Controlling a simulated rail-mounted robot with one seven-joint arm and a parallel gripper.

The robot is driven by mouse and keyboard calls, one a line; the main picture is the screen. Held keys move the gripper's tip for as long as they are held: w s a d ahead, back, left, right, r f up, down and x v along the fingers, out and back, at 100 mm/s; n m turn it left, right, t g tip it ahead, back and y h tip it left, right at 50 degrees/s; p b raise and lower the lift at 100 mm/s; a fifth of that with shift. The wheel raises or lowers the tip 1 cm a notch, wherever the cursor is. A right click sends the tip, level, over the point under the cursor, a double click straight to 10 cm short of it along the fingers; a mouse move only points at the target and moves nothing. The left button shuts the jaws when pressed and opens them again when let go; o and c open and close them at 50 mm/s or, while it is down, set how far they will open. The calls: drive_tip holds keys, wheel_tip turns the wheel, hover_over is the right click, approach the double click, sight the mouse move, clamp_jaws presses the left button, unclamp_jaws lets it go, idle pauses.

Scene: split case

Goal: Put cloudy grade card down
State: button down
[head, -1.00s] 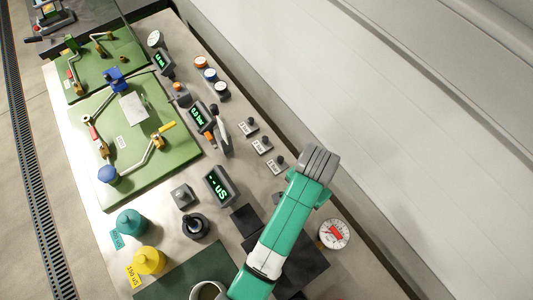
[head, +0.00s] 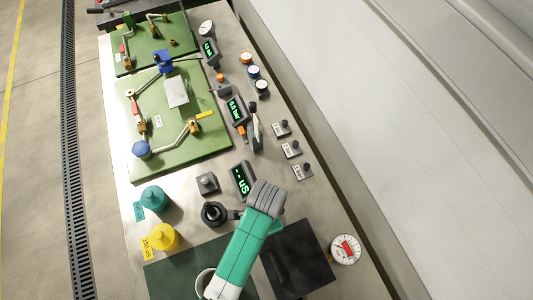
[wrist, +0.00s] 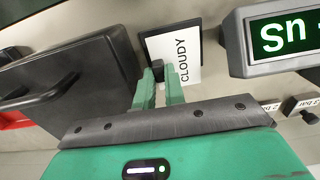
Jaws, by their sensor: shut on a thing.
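The cloudy grade card (wrist: 174,50) is white with a dark edge and the word CLOUDY, which reads sideways in the wrist view. My gripper (wrist: 160,74) has its two green fingers close together at the card's near edge, shut on the card's dark holder. I cannot tell whether the card touches the bench. In the head view my arm reaches in from the bottom, its grey end beside the uS display (head: 242,180).
The display (wrist: 280,38) is close right of the card in the wrist view. A dark box (wrist: 68,80) stands to the left. In the head view, a black round pot (head: 213,214), teal bottle (head: 154,199), yellow bottle (head: 163,238) and red-white gauge (head: 346,249) stand nearby.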

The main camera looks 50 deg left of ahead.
drive_tip(key=shift+f, duration=1.85)
drive_tip(key=shift+f+b, duration=0.1)
drive_tip(key=shift+b, duration=0.2)
drive_tip(key=c, duration=1.5)
unclamp_jaws()
wheel_tip(320, 180, up, 12)
drive_tip(key=shift+r+p, duration=0.2)
drive_tip(key=shift+p, duration=0.7)
